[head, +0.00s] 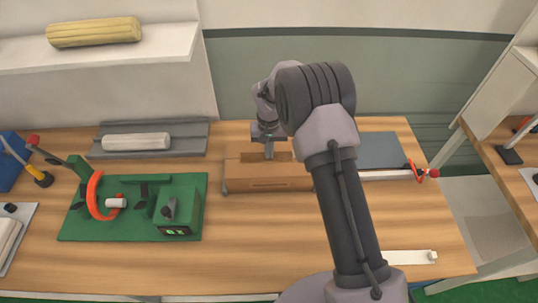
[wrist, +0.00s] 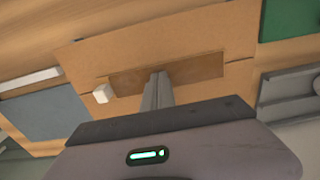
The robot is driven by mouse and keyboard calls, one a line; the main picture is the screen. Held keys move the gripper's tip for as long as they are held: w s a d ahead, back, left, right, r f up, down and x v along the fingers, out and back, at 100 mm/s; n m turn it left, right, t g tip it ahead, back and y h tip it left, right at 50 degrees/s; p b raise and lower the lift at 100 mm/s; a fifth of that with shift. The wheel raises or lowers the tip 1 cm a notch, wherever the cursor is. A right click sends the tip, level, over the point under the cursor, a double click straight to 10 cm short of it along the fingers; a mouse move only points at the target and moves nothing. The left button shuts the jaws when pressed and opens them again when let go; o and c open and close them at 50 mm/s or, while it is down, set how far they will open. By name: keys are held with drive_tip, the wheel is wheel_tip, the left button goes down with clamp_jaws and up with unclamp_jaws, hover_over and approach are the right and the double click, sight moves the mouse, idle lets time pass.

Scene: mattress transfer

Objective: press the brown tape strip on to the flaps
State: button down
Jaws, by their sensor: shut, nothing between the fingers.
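A cardboard box (head: 240,172) lies on the wooden table, its flaps (wrist: 190,45) folded flat on top. In the wrist view a darker brown strip (wrist: 205,70), which looks like the tape, lies lengthwise across the middle of the flaps. My gripper (head: 269,157) points down over the box top, shut and empty. In the wrist view its fingertips (wrist: 161,75) are at the strip's middle and hide part of it. They look to be on or just above it; I cannot tell whether they touch.
A small white block (wrist: 103,94) shows beside the strip's left end. A green fixture (head: 140,222) with a red curved part stands left of the box. A grey tray (head: 180,130) holds a white roll behind it. A blue-grey panel (head: 380,150) lies to the right. Bare table lies in front.

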drive_tip(key=shift+r+p, duration=2.2)
drive_tip(key=shift+r, duration=0.8)
drive_tip(key=shift+f, duration=0.1)
